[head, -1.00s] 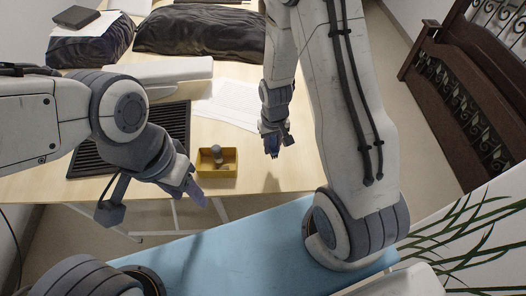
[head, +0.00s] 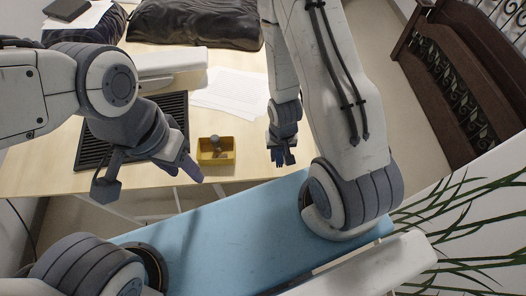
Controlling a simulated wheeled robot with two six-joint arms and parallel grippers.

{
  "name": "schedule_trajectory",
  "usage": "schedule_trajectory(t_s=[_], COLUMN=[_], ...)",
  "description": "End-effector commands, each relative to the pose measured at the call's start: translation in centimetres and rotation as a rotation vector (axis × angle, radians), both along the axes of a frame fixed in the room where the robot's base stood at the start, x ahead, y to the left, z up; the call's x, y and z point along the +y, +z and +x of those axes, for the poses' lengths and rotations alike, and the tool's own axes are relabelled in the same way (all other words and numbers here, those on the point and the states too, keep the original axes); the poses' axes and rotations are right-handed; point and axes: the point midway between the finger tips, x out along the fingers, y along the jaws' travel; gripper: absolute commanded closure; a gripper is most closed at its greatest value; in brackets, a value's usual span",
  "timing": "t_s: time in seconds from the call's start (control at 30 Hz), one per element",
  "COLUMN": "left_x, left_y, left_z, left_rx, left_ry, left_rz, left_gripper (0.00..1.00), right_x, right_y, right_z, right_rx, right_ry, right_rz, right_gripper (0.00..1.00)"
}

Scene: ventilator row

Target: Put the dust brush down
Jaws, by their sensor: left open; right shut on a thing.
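My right gripper (head: 283,157) points down near the front edge of the table (head: 50,178), right of the yellow box. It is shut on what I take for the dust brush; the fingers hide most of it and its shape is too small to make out. My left gripper (head: 188,168) is open, left of the yellow box and near the front edge, with nothing seen in it.
The yellow box (head: 228,157) holds small grey items. Behind it lie white papers (head: 230,92). A black slatted panel (head: 95,150) is at left. Dark bags (head: 195,22) fill the back. A dark wooden bench (head: 425,55) stands at right.

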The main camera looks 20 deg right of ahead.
Motion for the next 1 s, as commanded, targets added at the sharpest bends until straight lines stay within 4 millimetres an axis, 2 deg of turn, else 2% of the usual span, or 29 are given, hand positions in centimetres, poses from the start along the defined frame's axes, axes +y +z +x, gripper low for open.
schedule_trajectory(t_s=[0.03, 0.2, 0.6, 0.67, 1.0], left_x=[0.0, 0.0, 0.0, 0.0, 0.0], left_y=[-2.0, -4.8, -9.2, -8.1, -6.7], left_z=[0.0, 0.0, 0.0, 0.0, 0.0], left_rx=[0.000, 0.000, -0.001, 0.000, -0.001], left_ry=[0.001, 0.001, 0.000, 0.000, 0.001], left_rz=[0.000, 0.000, -0.001, 0.000, -0.001], left_gripper=[0.50, 0.50, 0.50, 0.50, 0.50], right_x=[0.0, 0.0, 0.5, 0.6, 1.3], right_y=[-1.1, -1.6, -1.9, -1.8, -4.7], right_z=[0.5, 1.5, 2.6, 3.4, 8.0], right_rx=[-0.006, -0.006, -0.004, 0.002, 0.002], right_ry=[0.001, 0.001, 0.001, 0.002, 0.002], right_rz=[-0.001, -0.008, 0.001, 0.001, 0.001], right_gripper=[1.00, 1.00, 1.00, 1.00, 1.00])
